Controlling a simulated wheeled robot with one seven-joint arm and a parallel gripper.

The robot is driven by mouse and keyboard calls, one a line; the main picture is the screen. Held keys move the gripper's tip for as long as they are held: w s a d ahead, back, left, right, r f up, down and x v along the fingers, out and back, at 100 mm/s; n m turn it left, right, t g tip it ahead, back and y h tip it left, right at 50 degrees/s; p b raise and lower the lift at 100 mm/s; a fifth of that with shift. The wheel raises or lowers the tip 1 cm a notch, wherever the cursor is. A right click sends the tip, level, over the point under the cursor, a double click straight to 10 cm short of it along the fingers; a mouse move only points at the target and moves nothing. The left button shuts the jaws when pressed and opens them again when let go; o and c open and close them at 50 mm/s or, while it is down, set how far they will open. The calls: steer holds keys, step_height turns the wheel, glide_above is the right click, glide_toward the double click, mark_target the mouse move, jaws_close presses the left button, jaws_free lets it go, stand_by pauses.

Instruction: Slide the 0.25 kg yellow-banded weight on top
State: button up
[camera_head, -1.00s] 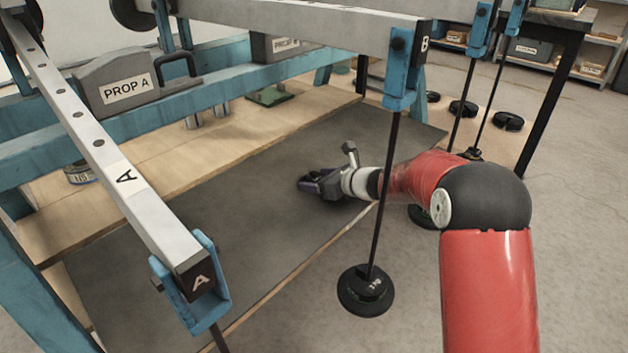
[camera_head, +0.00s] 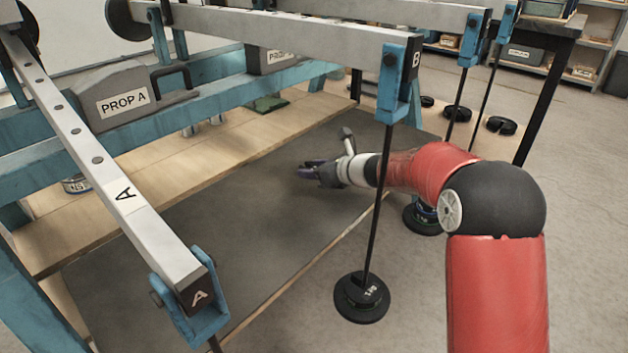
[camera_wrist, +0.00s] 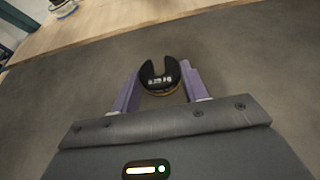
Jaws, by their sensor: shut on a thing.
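In the wrist view, my gripper (camera_wrist: 161,80) has its two purple fingers shut on a small black slotted weight (camera_wrist: 163,82). The weight has a pale, blurred label and a thin yellowish edge at its lower rim. Its slot faces away from my palm. In the head view, my gripper (camera_head: 312,170) is over the dark mat, and the weight in it is too small to make out. A hanger (camera_head: 362,297) with black weights hangs by a rod from beam B, nearer the camera than my forearm. Another hanger stack (camera_head: 424,215), partly hidden by my arm, shows coloured bands.
Beam A (camera_head: 125,195) crosses the left, ending in a blue clevis. Beam B (camera_head: 320,30) runs across the top. Further rods hang at upper right, near black slotted weights (camera_head: 501,125). The dark mat (camera_head: 220,240) around my gripper is mostly clear.

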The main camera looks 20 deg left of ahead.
step_height(320, 180, up, 4)
steer(key=shift+r+p, duration=0.2)
steer(key=shift+p, duration=0.25)
steer(key=shift+r+p, duration=1.3)
steer(key=shift+r, duration=0.2)
steer(key=shift+d+f, duration=0.1)
